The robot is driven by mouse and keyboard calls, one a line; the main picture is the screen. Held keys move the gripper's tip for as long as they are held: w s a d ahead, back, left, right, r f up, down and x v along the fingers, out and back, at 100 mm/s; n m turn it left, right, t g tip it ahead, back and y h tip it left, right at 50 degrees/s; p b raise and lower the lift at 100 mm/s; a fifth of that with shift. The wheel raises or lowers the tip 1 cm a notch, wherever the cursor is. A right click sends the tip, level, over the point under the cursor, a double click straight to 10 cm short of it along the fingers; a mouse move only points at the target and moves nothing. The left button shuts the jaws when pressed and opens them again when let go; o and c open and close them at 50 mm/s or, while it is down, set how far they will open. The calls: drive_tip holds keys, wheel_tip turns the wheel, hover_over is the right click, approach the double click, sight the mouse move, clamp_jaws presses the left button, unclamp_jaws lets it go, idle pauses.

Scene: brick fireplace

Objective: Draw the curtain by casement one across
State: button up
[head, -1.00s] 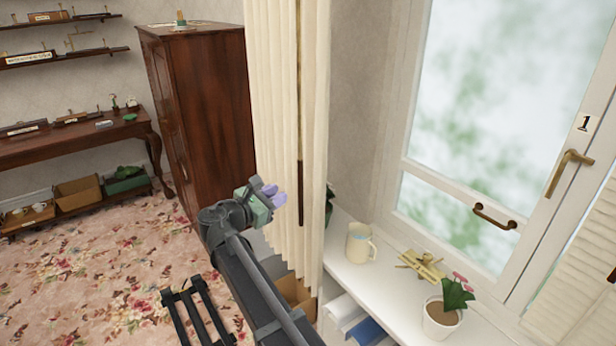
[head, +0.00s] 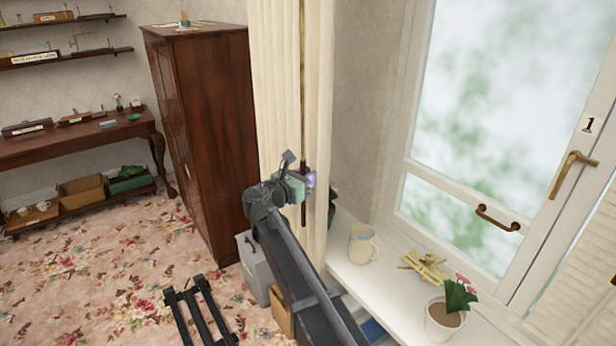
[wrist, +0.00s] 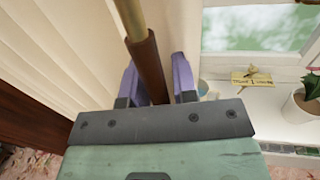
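The cream curtain (head: 277,90) hangs in folds, bunched to the left of casement one (head: 500,110), which bears a "1" label. A brass draw rod (head: 303,80) with a brown lower grip (head: 303,214) hangs down the curtain's front. My gripper (head: 307,179) is at this grip. In the wrist view, the two purple fingers of my gripper (wrist: 156,82) stand apart on either side of the brown grip (wrist: 149,68). A gap shows between the grip and the right finger. The fingertips are partly hidden behind the gripper body in the head view.
A dark wardrobe (head: 205,120) stands left of the curtain. A grey bin (head: 252,268) is below.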

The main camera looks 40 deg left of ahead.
clamp_jaws()
drive_tip(key=shift+d, duration=0.15)
